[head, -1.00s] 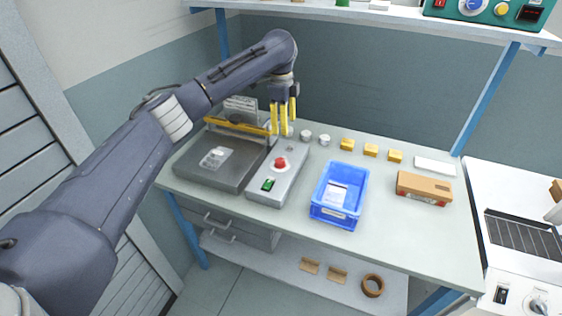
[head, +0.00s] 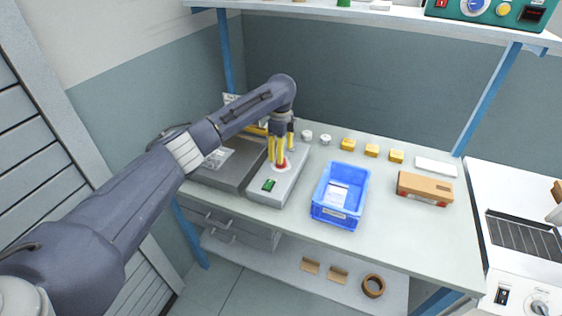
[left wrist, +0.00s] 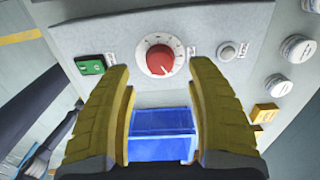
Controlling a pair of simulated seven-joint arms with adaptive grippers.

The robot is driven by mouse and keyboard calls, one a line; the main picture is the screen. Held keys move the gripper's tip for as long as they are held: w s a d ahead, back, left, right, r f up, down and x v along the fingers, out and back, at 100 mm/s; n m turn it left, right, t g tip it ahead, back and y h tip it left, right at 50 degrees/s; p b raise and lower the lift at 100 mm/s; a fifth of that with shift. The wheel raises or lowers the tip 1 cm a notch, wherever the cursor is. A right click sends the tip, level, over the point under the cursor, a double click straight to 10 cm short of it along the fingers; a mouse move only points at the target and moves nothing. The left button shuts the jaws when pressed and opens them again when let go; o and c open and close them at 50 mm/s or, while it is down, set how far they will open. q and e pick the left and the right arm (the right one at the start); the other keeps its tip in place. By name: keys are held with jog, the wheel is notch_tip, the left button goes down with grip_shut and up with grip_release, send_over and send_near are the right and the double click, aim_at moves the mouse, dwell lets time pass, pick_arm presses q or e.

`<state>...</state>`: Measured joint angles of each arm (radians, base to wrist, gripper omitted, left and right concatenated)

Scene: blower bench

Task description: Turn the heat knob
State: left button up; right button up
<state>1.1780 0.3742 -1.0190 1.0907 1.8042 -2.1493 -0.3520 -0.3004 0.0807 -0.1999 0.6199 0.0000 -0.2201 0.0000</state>
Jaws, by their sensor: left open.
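The heat knob is a round red knob (left wrist: 160,59) with a white pointer line, set in a white dial with tick marks on the grey control box (left wrist: 135,18). In the head view the control box (head: 268,194) stands at the left of the bench, and the knob is partly hidden by my fingers. My left gripper (head: 278,161) has yellow fingers pointing down over the knob. In the left wrist view my left gripper (left wrist: 160,72) is open, its fingertips on either side below the knob, with gaps; contact cannot be told. My right gripper is not in view.
A green switch (left wrist: 90,65) and a pale round button (left wrist: 229,51) flank the dial. A blue bin (head: 325,212) stands right of the box. Bench between is clear.

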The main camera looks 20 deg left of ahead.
pick_arm(q)
jog(key=shift+f, duration=2.35)
grip_shut()
